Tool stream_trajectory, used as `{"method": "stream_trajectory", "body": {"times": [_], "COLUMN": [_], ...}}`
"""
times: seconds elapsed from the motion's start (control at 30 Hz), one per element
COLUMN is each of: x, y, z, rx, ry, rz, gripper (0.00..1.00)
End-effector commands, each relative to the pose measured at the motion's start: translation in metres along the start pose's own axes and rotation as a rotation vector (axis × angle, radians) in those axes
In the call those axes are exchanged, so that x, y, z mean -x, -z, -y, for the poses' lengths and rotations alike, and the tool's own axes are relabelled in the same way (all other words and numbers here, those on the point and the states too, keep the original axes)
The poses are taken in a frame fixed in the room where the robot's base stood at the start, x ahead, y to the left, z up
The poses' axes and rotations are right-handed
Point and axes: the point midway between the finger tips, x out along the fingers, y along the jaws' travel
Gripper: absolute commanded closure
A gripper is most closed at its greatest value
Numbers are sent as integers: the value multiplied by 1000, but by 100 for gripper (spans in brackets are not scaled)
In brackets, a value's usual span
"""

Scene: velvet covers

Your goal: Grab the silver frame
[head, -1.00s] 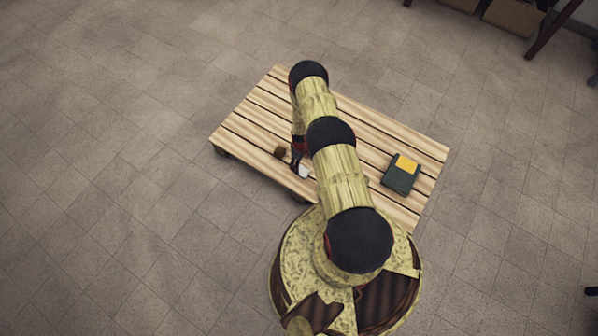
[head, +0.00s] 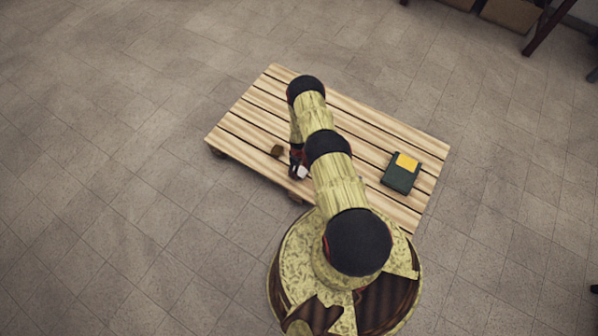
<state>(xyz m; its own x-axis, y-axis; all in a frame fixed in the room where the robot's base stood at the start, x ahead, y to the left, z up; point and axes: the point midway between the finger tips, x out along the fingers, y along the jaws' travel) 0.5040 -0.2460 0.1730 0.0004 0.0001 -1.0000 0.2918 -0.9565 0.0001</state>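My gripper (head: 297,165) hangs at the near edge of the slatted wooden table, left of my arm. It is small and partly covered by my arm, and I cannot tell whether it is open or shut. A small pale, silvery patch (head: 301,172) shows right at the gripper's end. I cannot tell whether it is the silver frame or part of the gripper. No other silver frame is visible, and my arm hides the middle of the table.
The table (head: 245,125) is low and made of slats. A small brown block (head: 277,151) lies just left of the gripper. A dark green box with a yellow patch (head: 401,173) lies at the right. Open tiled floor surrounds the table.

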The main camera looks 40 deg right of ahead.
Motion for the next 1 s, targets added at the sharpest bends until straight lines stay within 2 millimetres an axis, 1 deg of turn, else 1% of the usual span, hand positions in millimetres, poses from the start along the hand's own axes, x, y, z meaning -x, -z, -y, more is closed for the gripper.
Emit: {"method": "stream_trajectory", "body": {"times": [0.07, 0.8, 1.0], "x": [0, 0, 0], "y": [0, 0, 0], "z": [0, 0, 0], "rx": [0, 0, 0], "ry": [0, 0, 0], "rz": [0, 0, 0], "gripper": [41, 83, 83]}}
